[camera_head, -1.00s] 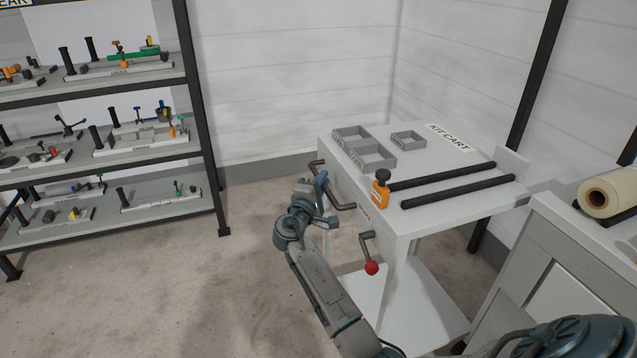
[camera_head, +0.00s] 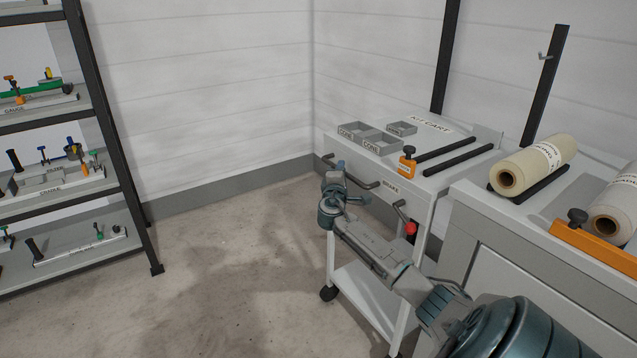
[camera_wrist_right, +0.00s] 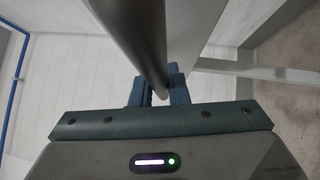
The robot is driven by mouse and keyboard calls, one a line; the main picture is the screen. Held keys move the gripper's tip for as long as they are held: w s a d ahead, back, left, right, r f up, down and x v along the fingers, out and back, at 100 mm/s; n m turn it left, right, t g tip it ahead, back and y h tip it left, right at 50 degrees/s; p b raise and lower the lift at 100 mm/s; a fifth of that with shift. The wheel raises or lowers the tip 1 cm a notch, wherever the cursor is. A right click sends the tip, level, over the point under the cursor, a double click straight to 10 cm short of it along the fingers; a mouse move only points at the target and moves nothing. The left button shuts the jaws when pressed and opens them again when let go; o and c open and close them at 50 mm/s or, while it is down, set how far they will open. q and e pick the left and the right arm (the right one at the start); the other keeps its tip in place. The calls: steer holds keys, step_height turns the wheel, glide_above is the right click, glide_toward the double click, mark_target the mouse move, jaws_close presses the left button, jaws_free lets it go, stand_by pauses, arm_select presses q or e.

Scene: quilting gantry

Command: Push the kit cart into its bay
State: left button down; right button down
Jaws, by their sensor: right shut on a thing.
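The kit cart (camera_head: 461,126) is a white wheeled cart with a labelled top, standing left of a grey-white bench. Its dark push handle (camera_head: 366,184) runs along the near side. My right gripper (camera_head: 340,172) is shut around this handle; the dark bar (camera_wrist_right: 153,65) also passes between its fingers in the right wrist view. A brake lever with a red knob (camera_head: 410,228) hangs on the same side, by the brake label. The bay's markings are not clear to me. My left gripper is out of view.
Small grey trays (camera_head: 381,143) and an orange clamp (camera_head: 407,165) sit on the cart top. The bench (camera_head: 467,212) with fabric rolls (camera_head: 534,166) stands close on the right. A tool shelf (camera_head: 122,190) is at left. Floor between shelf and cart is clear.

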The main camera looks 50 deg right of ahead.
mark_target(351, 166)
steer(key=d, duration=0.3)
steer(key=shift+s+d+b, duration=0.15)
steer(key=shift+s+b, duration=0.15)
steer(key=shift+s, duration=0.1)
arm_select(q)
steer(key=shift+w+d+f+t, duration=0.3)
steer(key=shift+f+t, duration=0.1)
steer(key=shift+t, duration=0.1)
arm_select(e)
steer(key=shift+d+r, duration=0.1)
steer(key=shift+d, duration=0.05)
steer(key=c, duration=1.8)
jaws_free()
steer(key=o, duration=0.4)
steer(key=shift+s+d, duration=0.1)
steer(key=shift+d, duration=0.05)
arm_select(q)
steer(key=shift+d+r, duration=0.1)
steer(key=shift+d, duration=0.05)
